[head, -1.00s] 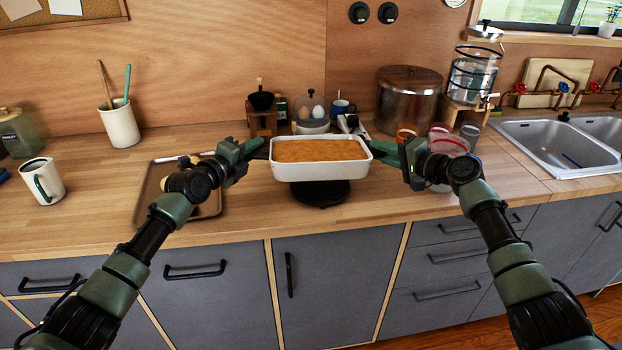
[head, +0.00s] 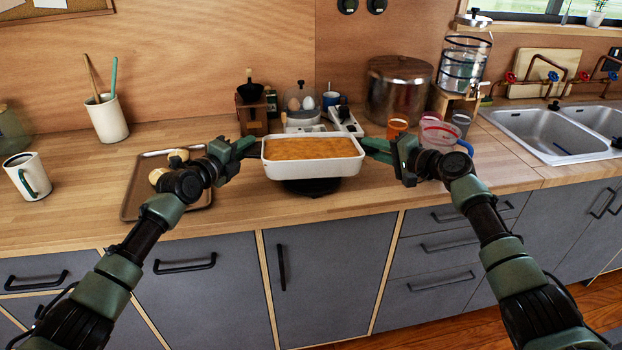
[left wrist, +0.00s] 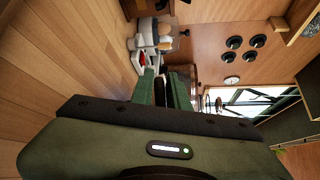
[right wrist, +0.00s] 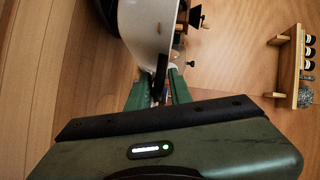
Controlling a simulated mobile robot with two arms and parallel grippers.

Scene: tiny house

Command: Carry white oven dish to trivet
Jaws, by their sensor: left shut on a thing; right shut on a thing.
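The white oven dish (head: 313,168), filled with golden-brown food, hangs level between my two grippers in the head view. My left gripper (head: 256,148) is shut on its left end. My right gripper (head: 368,149) is shut on its right end. The dark round trivet (head: 312,187) lies on the counter below the dish and is partly hidden by it. The dish looks held above the trivet; the gap is hard to judge. The right wrist view shows the dish's white side (right wrist: 147,28) at my right fingers. My left fingers (left wrist: 166,88) show in the left wrist view.
A baking tray (head: 133,195) with round items lies to the left. Behind the dish stand a coffee grinder (head: 251,115), a scale (head: 343,121) and a large pot (head: 398,91). Cups, including an orange one (head: 397,128), stand near my right gripper. The counter front is clear.

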